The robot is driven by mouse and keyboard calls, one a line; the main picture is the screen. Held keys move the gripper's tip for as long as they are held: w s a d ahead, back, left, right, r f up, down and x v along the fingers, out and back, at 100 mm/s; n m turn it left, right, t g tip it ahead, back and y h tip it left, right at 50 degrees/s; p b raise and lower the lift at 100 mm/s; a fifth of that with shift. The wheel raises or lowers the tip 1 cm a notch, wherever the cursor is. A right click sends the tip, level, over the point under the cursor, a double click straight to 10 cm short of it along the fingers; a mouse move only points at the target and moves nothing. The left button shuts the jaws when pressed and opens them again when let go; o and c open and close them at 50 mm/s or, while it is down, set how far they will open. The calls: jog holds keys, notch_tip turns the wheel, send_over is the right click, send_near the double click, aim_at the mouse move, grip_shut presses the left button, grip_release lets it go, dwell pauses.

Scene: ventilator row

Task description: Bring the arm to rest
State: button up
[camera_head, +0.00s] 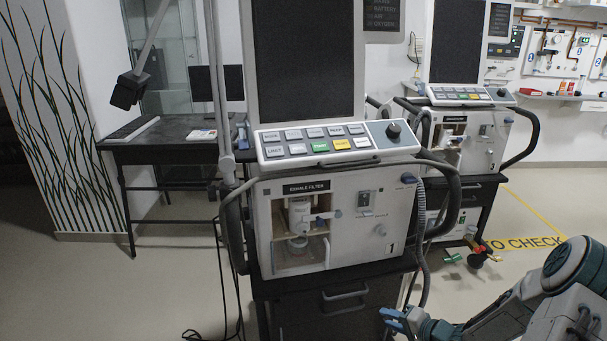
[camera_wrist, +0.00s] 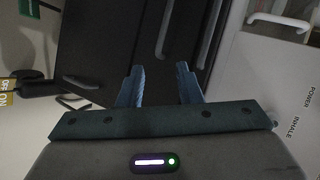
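My gripper (camera_head: 393,318) is low at the bottom of the head view, in front of the dark cart under ventilator 1 (camera_head: 350,225). My arm reaches in from the lower right corner with its links bent. In the wrist view my gripper (camera_wrist: 161,80) shows two blue fingers apart with nothing between them. It is open and empty. Beyond the fingers are the dark cart front and its handles (camera_wrist: 205,45). I cannot tell the exact distance between the fingertips and the cart.
Ventilator 1 has an open exhale filter compartment (camera_head: 302,235) and hoses hanging at its right side (camera_head: 421,230). A second ventilator (camera_head: 465,140) stands behind to the right. A dark desk (camera_head: 170,135) is at the left. Yellow floor marking (camera_head: 525,243) lies at the right.

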jog(key=s+r+n+g+h+p, duration=0.15)
jog(key=r+h+p, duration=0.25)
jog(key=r, duration=0.5)
jog(key=s+d+r+n+g+h+p, duration=0.1)
jog(key=r+n+h+p, duration=0.15)
jog(key=r, duration=0.75)
jog(key=s+r+n+g+h+p, duration=0.15)
jog(key=r+h+p, duration=0.25)
jog(key=r, duration=0.5)
jog(key=s+a+r+n+g+y+p, duration=0.1)
jog(key=s+a+r+p, duration=0.3)
jog(key=s+a+r, duration=0.2)
jog(key=s+a+r+n+g+y+p, duration=0.1)
jog(key=s+a+r+p, duration=0.3)
jog(key=s+r, duration=0.7)
jog(key=s+a+g, duration=0.1)
jog(key=s, duration=0.2)
jog(key=shift+a+r, duration=0.3)
jog(key=shift+a, duration=0.05)
jog(key=shift+n, duration=0.25)
